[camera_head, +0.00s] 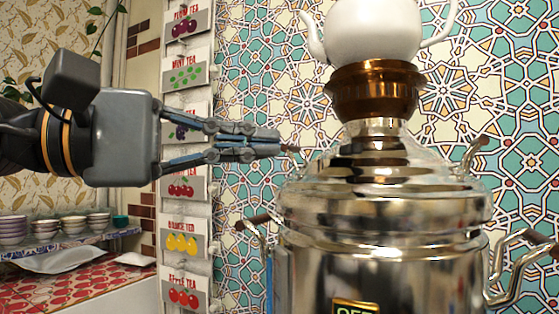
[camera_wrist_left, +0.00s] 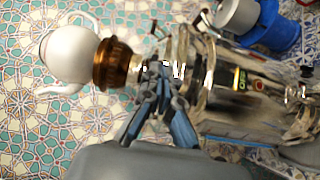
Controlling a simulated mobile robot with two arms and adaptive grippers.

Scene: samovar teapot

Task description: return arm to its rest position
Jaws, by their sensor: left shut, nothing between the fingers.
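My left gripper (camera_head: 278,143) comes in from the left in the head view, with its fingers closed together and pointing right. Its tips are close to the left side of the samovar's upper part in the picture; I cannot tell whether they touch it. In the left wrist view the closed fingers (camera_wrist_left: 168,80) point towards the samovar (camera_wrist_left: 225,95), with nothing seen between them. The polished metal samovar (camera_head: 385,235) stands upright at the right of the head view. My right gripper does not show.
A white teapot (camera_head: 372,30) sits on the samovar's copper-coloured crown (camera_head: 375,90). Tea-flavour signs (camera_head: 184,185) hang on the wall behind my left gripper. Stacked bowls (camera_head: 45,228) stand on a shelf at left. A blue object (camera_wrist_left: 275,28) shows in the wrist view.

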